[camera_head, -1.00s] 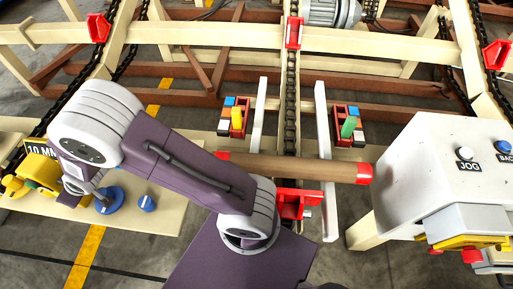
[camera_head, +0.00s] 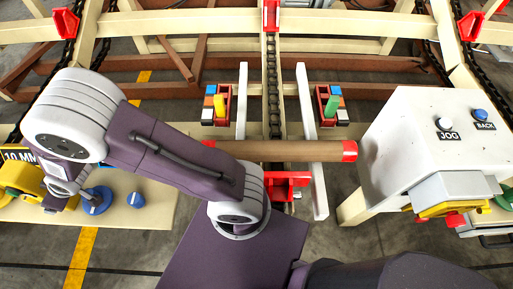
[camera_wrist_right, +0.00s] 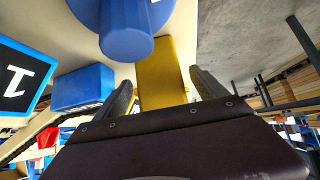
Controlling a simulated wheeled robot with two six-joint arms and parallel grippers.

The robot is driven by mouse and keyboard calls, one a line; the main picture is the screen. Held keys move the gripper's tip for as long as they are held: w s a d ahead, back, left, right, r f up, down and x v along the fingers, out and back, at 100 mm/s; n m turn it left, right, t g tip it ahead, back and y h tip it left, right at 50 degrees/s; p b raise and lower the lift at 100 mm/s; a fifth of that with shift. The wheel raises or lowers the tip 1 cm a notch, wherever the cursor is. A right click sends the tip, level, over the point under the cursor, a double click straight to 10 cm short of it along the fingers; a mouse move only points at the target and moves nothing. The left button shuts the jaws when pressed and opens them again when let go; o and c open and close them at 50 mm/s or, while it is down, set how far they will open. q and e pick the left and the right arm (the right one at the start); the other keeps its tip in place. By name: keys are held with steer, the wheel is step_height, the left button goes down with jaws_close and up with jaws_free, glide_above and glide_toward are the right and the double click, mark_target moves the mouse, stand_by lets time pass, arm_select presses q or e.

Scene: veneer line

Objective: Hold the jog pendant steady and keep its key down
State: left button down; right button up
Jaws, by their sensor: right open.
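A yellow body with red parts (camera_head: 452,209), which may be the jog pendant, sits at a grey holder under the white control box (camera_head: 405,150). In the right wrist view a yellow bar (camera_wrist_right: 160,75) lies between the two dark fingers of my right gripper (camera_wrist_right: 163,92). The fingers are open, with no clear contact on the bar. I cannot tell whether it is the same yellow body. The end of my left arm (camera_head: 58,203) is beside yellow parts (camera_head: 28,180) at the far left. Its fingers are hidden or too small to read.
A blue knob (camera_wrist_right: 126,40) hangs close over the yellow bar. A brown roll (camera_head: 280,151) lies across the rails. Blue knobs (camera_head: 137,199) sit on the cream left table (camera_head: 150,220).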

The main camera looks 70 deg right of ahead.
steer(key=v, duration=1)
steer(key=shift+s+r, duration=0.1)
steer(key=shift+s, duration=0.1)
